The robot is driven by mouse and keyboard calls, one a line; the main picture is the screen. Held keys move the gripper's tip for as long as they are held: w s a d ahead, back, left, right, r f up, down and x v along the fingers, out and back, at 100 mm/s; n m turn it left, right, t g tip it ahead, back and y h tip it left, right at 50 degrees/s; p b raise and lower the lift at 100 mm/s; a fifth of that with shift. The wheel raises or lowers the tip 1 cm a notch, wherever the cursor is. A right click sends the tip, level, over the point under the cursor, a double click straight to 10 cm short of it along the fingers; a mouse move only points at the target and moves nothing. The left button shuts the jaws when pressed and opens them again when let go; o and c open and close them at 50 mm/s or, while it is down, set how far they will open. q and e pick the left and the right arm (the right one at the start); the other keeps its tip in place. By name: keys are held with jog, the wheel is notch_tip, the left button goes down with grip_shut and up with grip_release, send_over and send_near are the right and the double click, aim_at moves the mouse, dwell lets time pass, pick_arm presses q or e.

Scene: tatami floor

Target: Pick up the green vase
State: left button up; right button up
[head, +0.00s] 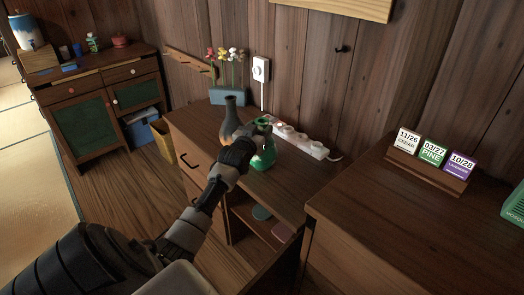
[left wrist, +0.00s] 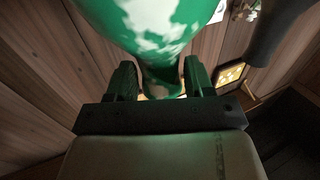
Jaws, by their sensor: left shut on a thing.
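The green vase (head: 264,155) stands on the brown wooden cabinet top (head: 295,183) in the head view, partly hidden behind my left gripper (head: 250,138). It also fills the top middle of the left wrist view (left wrist: 165,35), green with whitish patches. My left gripper (left wrist: 162,85) has its two fingers on either side of the vase's narrow part and is shut on it. I cannot tell whether the vase is lifted off the top. My right gripper is not in view.
A dark grey vase (head: 230,113) stands just left of the green one. Behind are a blue flower box (head: 229,95) and a white power strip (head: 300,140). A higher wooden surface (head: 400,220) with date cards (head: 433,152) is at the right.

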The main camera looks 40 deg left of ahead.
pick_arm(q)
grip_shut()
jog(key=shift+r, duration=0.1)
